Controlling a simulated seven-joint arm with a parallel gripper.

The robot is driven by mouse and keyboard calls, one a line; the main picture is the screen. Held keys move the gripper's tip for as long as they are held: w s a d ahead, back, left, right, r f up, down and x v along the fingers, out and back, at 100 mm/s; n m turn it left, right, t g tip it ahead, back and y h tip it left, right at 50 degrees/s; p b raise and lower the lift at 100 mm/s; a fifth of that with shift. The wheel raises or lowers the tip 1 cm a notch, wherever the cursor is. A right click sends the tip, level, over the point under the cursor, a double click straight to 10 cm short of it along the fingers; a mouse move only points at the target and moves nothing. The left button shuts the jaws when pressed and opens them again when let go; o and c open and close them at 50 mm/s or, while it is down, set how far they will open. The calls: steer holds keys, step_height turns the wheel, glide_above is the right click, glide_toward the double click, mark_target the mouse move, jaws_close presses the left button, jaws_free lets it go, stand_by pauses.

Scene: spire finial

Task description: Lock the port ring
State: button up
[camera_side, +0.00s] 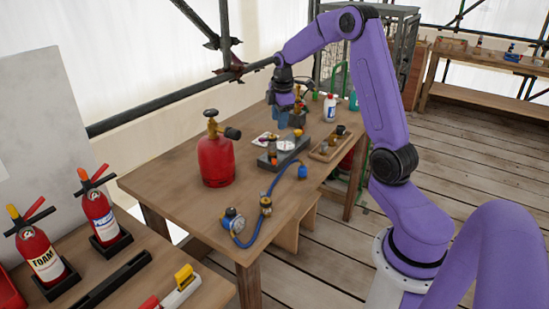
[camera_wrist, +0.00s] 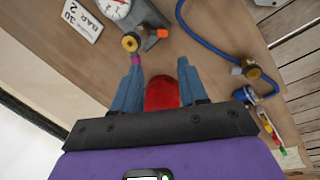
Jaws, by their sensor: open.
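My gripper (camera_side: 287,108) is over the far part of the wooden table in the side view. In the wrist view its two blue fingers (camera_wrist: 160,68) are apart, with nothing held between them. A grey block (camera_side: 283,153) with a white-faced gauge (camera_side: 286,145) lies on the table, nearer the side camera than my gripper. In the wrist view the gauge (camera_wrist: 116,8) and a brass round fitting (camera_wrist: 130,42) show ahead of the left fingertip. A small magenta piece (camera_wrist: 136,60) shows at that fingertip; I cannot tell whether they touch. I cannot tell which part is the port ring.
A red gas bottle (camera_side: 215,160) stands on the table; red also shows between the fingers (camera_wrist: 163,93). A blue hose (camera_side: 272,190) with brass fittings lies near the front edge. A wooden tray (camera_side: 330,150) and a white bottle (camera_side: 330,108) stand further back. A printed card (camera_wrist: 82,20) lies beside the gauge.

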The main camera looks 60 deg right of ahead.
mark_target(275, 162)
steer(key=w+f+m, duration=0.1)
steer(key=f+m, duration=0.4)
steer(key=m, duration=0.2)
steer(key=f+m+g+y, duration=0.1)
steer(key=f+m, duration=0.5)
steer(key=w+d+f+m, duration=0.1)
steer(key=f+m, duration=0.4)
steer(key=m, duration=0.2)
steer(key=shift+w+f+m+g+y, duration=0.3)
steer(key=shift+f+g, duration=0.05)
steer(key=shift+g, duration=0.05)
jaws_close()
